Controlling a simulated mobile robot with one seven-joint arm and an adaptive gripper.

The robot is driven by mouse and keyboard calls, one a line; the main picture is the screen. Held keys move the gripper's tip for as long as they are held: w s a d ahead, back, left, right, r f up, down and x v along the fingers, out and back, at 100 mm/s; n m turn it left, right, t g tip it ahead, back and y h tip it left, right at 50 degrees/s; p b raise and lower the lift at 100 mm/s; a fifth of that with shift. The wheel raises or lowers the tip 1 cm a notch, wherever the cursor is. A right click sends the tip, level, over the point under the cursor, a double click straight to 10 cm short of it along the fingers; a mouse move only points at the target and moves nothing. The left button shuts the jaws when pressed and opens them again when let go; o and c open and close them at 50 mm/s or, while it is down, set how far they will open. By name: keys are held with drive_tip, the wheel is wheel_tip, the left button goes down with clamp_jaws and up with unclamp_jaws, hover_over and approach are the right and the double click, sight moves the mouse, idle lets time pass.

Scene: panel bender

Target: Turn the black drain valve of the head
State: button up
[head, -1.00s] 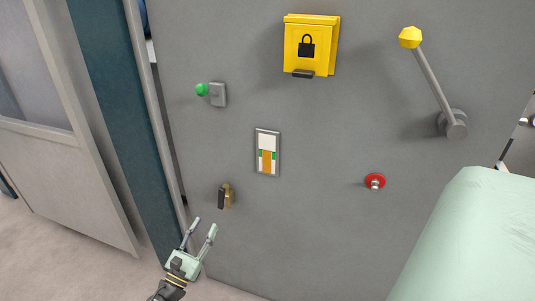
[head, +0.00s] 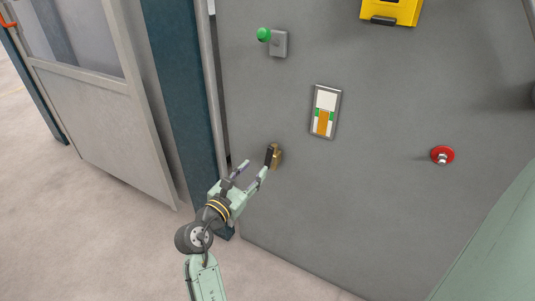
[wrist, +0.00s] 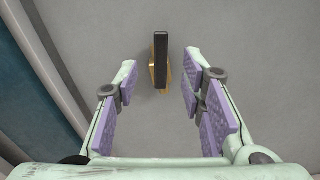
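The black drain valve (head: 269,155) has a black handle on a brass body (head: 278,158) and sits low on the grey machine panel. In the wrist view the black handle (wrist: 162,62) stands upright, with the brass body (wrist: 153,72) behind it. My gripper (head: 254,169) is open in front of the valve in the head view. In the wrist view its two purple-padded fingers (wrist: 160,79) are spread, with the valve between and just beyond their tips. Nothing is held.
On the same panel are a green knob (head: 265,35), a level gauge (head: 323,112), a red button (head: 442,155) and a yellow lock box (head: 390,10). A dark blue post (head: 182,80) stands left of the panel. The floor (head: 90,220) at the left is clear.

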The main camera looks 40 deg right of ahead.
sight(269, 153)
drive_tip(key=p+x, duration=0.1)
drive_tip(key=x, duration=0.9)
drive_tip(key=shift+d, duration=0.15)
drive_tip(key=shift+c, duration=0.2)
clamp_jaws()
idle(0.3)
